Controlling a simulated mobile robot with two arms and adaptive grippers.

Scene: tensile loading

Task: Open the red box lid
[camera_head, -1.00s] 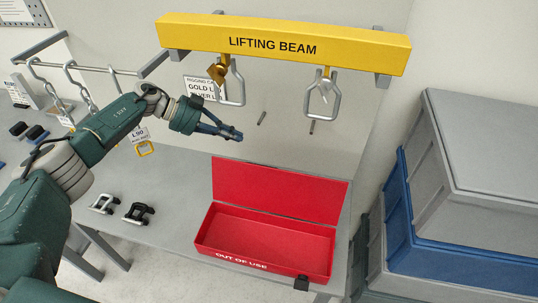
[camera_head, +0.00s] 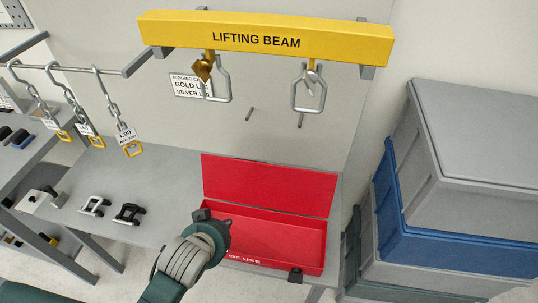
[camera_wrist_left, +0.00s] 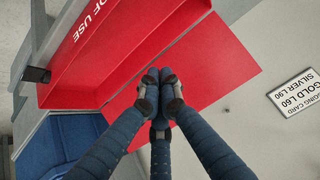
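The red box (camera_head: 283,225) stands on the grey table with "OUT OF USE" on its front, partly covered by my arm. Its red lid (camera_head: 268,186) is swung up and leans back, leaving the empty inside in view. In the left wrist view the lid (camera_wrist_left: 215,65) lies behind my fingers and the box (camera_wrist_left: 75,65) is at the upper left. My left gripper (camera_wrist_left: 159,84) has its fingertips together with nothing visible between them. In the head view my left wrist covers its fingers, in front of the box's left end. I cannot tell whether the fingers touch the box. My right gripper is not in view.
A yellow lifting beam (camera_head: 265,40) with hanging shackles is above the table. Chains (camera_head: 110,105) hang at the left. Two shackles (camera_head: 128,213) lie left of the box. Stacked grey and blue crates (camera_head: 450,245) stand at the right.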

